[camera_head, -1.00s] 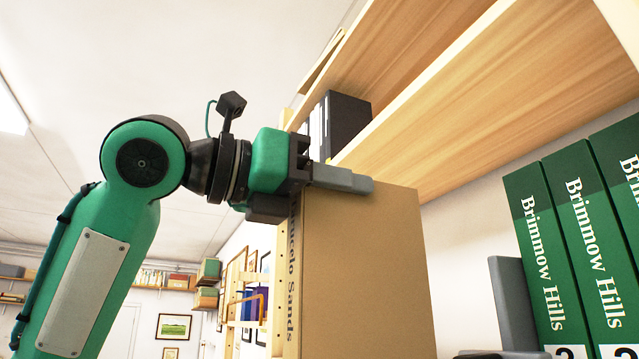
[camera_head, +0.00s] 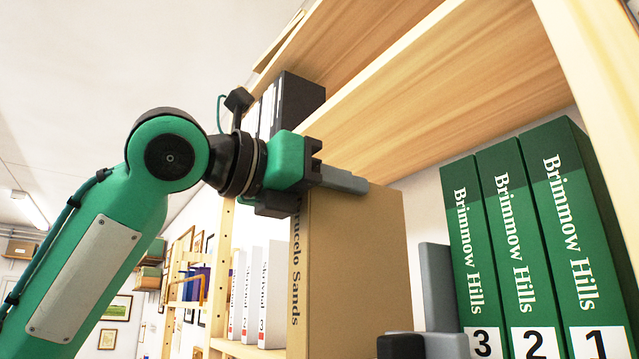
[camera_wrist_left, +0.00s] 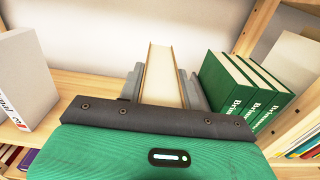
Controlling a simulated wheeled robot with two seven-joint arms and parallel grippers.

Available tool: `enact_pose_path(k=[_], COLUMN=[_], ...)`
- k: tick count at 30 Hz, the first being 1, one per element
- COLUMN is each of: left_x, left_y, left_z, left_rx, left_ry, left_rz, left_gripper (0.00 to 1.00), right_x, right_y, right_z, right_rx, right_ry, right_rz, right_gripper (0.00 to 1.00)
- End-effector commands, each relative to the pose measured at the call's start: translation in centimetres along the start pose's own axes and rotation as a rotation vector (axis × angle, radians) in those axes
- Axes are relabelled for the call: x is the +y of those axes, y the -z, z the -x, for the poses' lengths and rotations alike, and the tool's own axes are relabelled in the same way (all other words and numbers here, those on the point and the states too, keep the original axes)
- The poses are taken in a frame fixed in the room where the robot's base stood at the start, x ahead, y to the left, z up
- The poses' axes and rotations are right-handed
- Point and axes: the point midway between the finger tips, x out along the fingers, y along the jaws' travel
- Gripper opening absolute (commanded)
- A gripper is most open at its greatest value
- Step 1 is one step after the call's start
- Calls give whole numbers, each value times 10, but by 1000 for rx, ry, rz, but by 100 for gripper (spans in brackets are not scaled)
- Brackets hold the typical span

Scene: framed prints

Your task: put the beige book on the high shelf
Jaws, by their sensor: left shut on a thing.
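My left gripper (camera_head: 340,178) is shut on the beige book (camera_head: 358,275), near its top edge. The book is upright with dark lettering on its spine. In the left wrist view the book (camera_wrist_left: 162,72) stands between the two grey fingers (camera_wrist_left: 161,85). In the head view it shows below the wooden board of the high shelf (camera_head: 450,105), whose underside is visible. I cannot judge the gap in depth. Grey and black parts that look like my right gripper (camera_head: 437,290) show at the bottom, partly out of frame; its jaw state is unclear.
White binders (camera_head: 262,290) stand left of the book on a lower shelf. Dark and white folders (camera_head: 290,105) stand at upper left. A wooden upright (camera_head: 585,90) rises at right.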

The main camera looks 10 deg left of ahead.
Motion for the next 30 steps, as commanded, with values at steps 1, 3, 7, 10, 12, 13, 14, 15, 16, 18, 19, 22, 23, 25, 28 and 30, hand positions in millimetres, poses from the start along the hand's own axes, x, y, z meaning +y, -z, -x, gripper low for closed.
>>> enact_pose_path(k=[1, 3, 7, 10, 12, 13, 14, 15, 16, 18, 19, 22, 23, 25, 28, 30], left_x=[0, 0, 0, 0, 0, 0, 0, 0, 0, 0, 0, 0, 0, 0, 0, 0], left_y=[-1, 0, 0, 0, 1, 1, 1, 1, 1, 1, 1, 2, 2, 2, 2, 2], left_z=[-4, -9, -19, -26, -31, -33, -36, -39, -41, -46, -48, -56, -58, -63, -70, -76], left_rx=[-2, -2, -2, -2, -2, -2, -2, -2, -2, -3, -3, -2, -1, -1, -2, -3], left_ry=[1, 1, 1, 1, 1, 2, 2, 2, 1, 1, 1, 1, 1, 1, 1, 1], left_rz=[0, 0, 0, 1, 1, 1, 1, 2, 1, 1, 1, 1, 1, 1, 0, 0], left_gripper=[0, 0, 0, 0, 0, 0, 0, 0, 0, 0, 0, 0, 0, 0, 0, 0], right_x=[0, 1, 2, 3, 4, 4, 4, 4, 5, 5, 5, 5, 5, 5, 5, 5], right_y=[0, 0, 0, 0, -1, -1, -1, -1, -1, -1, -1, -1, -1, -1, -1, -1], right_z=[0, 0, 0, 0, 0, 0, 0, 0, 0, 0, 0, 0, 0, 0, 0, 0], right_rx=[0, 0, 0, -1, -1, -1, -1, -1, -1, -1, -1, -1, -1, -1, -1, -1], right_ry=[0, -1, -2, -3, -4, -4, -4, -5, -5, -5, -5, -5, -5, -5, -5, -5], right_rz=[0, 0, 1, 1, 1, 2, 2, 2, 2, 2, 2, 2, 2, 2, 2, 2], right_gripper=[36, 36, 36, 36, 36, 36, 36, 36, 36, 36, 36, 36, 36, 36, 36, 36])
